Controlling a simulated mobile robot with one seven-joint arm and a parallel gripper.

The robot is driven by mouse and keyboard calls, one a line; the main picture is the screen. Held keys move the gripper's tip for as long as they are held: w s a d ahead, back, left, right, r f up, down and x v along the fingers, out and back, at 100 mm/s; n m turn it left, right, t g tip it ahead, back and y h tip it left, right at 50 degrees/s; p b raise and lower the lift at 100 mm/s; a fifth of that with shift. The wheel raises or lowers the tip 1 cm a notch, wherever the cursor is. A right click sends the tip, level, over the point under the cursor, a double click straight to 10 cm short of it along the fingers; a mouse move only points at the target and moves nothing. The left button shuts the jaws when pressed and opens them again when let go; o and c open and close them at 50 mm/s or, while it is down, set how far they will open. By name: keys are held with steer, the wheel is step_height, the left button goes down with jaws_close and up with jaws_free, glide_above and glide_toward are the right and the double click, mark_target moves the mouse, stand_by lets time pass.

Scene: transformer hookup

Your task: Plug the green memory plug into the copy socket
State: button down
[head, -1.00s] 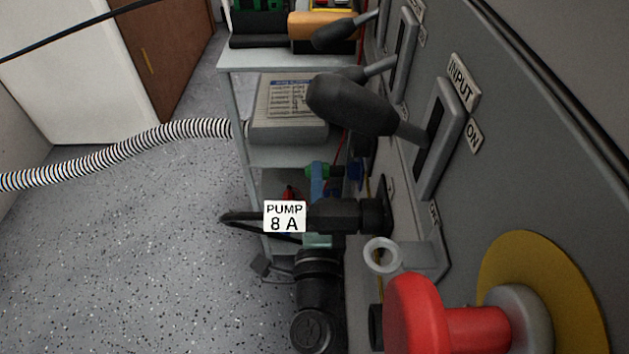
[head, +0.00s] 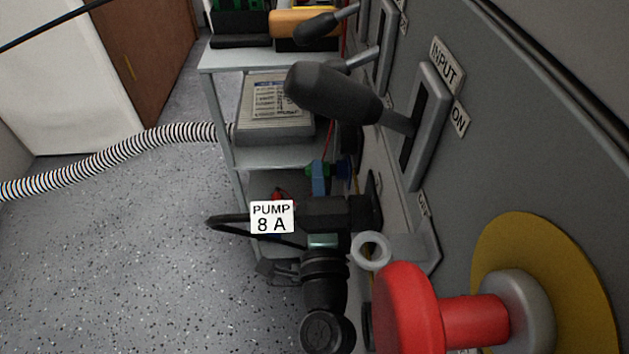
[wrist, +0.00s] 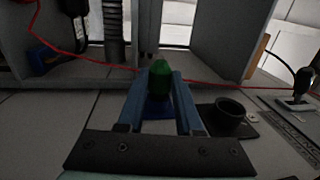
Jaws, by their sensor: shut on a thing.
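The green memory plug (wrist: 159,78) is between the two blue fingers of my gripper (wrist: 160,88) in the wrist view. My gripper is shut on it. A dark blue socket-like part (wrist: 158,112) shows just below the plug, between the fingers. I cannot tell whether the plug touches it or sits in it. In the head view the green plug (head: 312,168) is small, beside a blue finger (head: 318,182) and a dark blue part (head: 343,168) at the panel, partly hidden by the black pump connector. No label reading copy is legible.
A black round socket (wrist: 228,117) stands right of my fingers. A red wire (wrist: 215,83) runs behind them. In the head view, the black pump connector (head: 325,213), a lever (head: 335,95) and a red button (head: 408,308) stick out from the grey panel. A shelf (head: 270,155) stands behind.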

steer(key=shift+d, duration=0.4)
steer(key=c, duration=0.5)
jaws_free()
steer(key=shift+a, duration=0.15)
steer(key=shift+a+p, duration=1.1)
steer(key=shift+a, duration=1.4)
steer(key=shift+s, duration=0.1)
steer(key=s+f+b, duration=0.1)
steer(key=s+b, duration=0.1)
steer(key=s, duration=1)
steer(key=shift+s+f, duration=0.35)
